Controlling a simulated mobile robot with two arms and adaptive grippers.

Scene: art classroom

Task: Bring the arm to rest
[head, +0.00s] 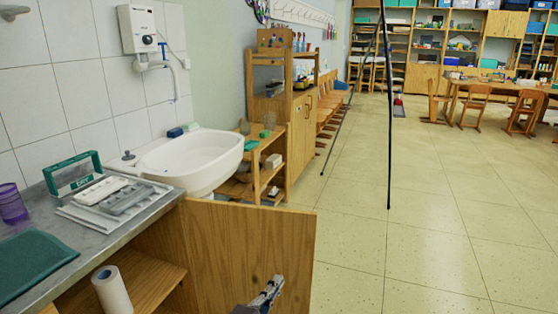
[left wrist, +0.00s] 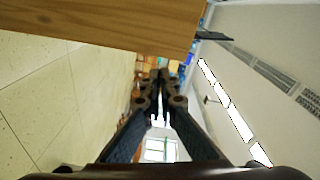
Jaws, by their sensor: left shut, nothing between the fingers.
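My left gripper (head: 268,292) is at the bottom of the head view, in front of an open wooden cabinet door (head: 250,245). In the left wrist view the same gripper (left wrist: 160,75) has its dark fingers together with nothing between them. The wooden panel (left wrist: 110,22) shows close beside the fingers there, at the top of the view. Whether the gripper touches it I cannot tell. My right gripper is not in view.
A grey counter (head: 90,255) with a green mat (head: 32,262), a purple cup (head: 11,204) and grey trays (head: 118,200) is at the left. A paper roll (head: 112,290) stands on the shelf below. A white sink (head: 190,158) is behind. Tiled floor (head: 430,240) at the right is clear.

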